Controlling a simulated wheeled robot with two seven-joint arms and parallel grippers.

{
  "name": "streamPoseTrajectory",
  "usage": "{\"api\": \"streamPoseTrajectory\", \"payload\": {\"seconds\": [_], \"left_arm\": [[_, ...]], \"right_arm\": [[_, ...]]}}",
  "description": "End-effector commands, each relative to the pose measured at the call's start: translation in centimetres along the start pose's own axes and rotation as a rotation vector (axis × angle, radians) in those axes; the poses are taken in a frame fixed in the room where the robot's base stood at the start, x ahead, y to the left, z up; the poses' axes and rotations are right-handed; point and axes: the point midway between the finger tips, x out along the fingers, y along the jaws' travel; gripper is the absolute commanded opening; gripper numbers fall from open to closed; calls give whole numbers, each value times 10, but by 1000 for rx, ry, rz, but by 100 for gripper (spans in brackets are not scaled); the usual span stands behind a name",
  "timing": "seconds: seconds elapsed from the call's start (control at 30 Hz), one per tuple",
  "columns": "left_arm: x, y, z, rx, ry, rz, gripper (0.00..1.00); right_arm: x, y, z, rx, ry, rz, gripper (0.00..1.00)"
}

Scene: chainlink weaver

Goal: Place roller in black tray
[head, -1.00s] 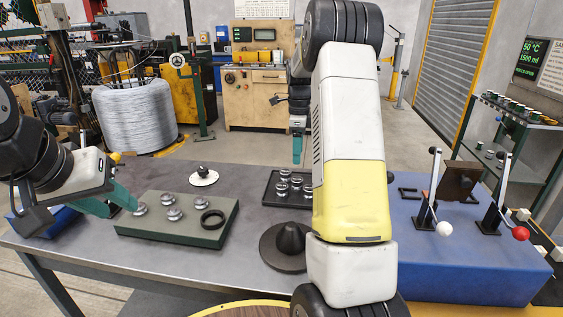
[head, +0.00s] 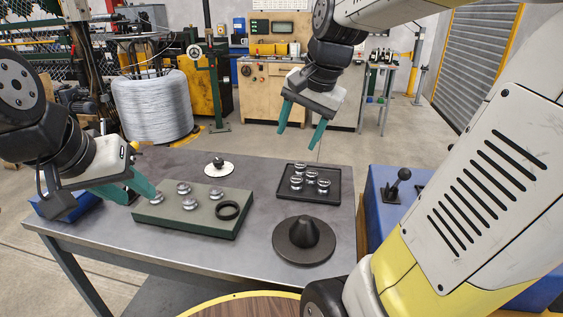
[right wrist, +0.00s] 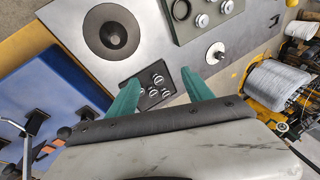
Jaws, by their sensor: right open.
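The black tray (head: 333,181) lies on the table right of centre in the head view, with several silver rollers (head: 311,178) in it. More silver rollers (head: 184,188) stand on a green block (head: 165,221) beside a black ring (head: 229,210). My right gripper (head: 300,138) is open and empty, raised above and beyond the tray. In the right wrist view the tray (right wrist: 144,78) with its rollers shows between the parted fingers (right wrist: 160,80). My left gripper (head: 139,196) is at the block's left end, its fingers apart; nothing shows held between them.
A dark cone on a round base (head: 303,242) stands in front of the tray. A white disc with a black knob (head: 219,168) lies behind the block. A blue box with a lever (head: 391,192) stands right of the table (head: 255,262). Bare tabletop separates block and tray.

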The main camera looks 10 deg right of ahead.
Motion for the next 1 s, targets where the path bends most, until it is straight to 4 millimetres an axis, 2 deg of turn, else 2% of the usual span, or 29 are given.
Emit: {"api": "streamPoseTrajectory", "payload": {"seconds": [0.03, 0.2, 0.3, 0.4, 0.57, 1.0], "left_arm": [[0, 0, 0, 0, 0, 0, 36], [0, 0, 0, 0, 0, 0, 36], [0, 0, 0, 0, 0, 0, 36], [0, 0, 0, 0, 0, 0, 36], [0, 0, 0, 0, 0, 0, 36], [0, 0, 0, 0, 0, 0, 36]], "right_arm": [[-7, 5, 19, -97, 19, -25, 60], [-14, 20, 72, -426, 84, -79, 60], [-14, 28, 93, -567, 118, -94, 60], [-12, 33, 106, -659, 141, -101, 60], [-10, 36, 113, -711, 153, -103, 60], [-11, 36, 112, -709, 152, -103, 60]]}}
